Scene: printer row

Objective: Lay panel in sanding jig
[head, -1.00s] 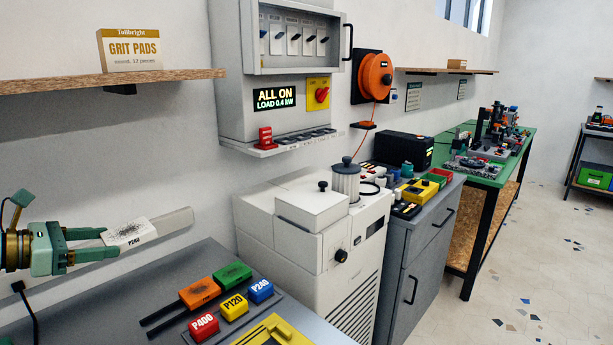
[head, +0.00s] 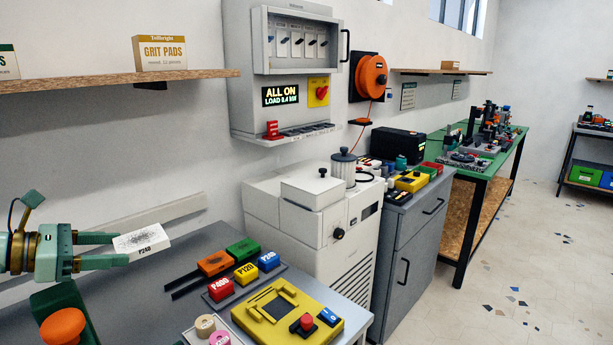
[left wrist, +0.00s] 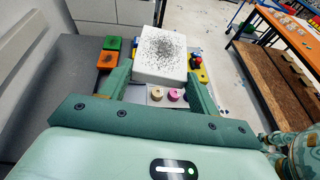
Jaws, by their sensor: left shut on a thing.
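The panel (head: 141,242) is a white block marked P240 with a dark speckled patch on top. My left gripper (head: 112,250) is shut on its near end and holds it above the grey bench, left of the blocks. In the left wrist view the panel (left wrist: 160,52) sits between the fingertips (left wrist: 158,78). The yellow sanding jig (head: 322,315) lies on the bench at front right, with a dark, empty-looking framed recess. It is partly hidden behind the panel in the left wrist view.
Red P400 (head: 221,289), yellow P120 (head: 246,273) and blue P240 (head: 269,261) blocks sit on a tray left of the jig. Orange (head: 215,262) and green (head: 243,249) blocks lie behind. Small rolls (head: 205,325) stand in front. An orange knob (head: 63,325) is at lower left.

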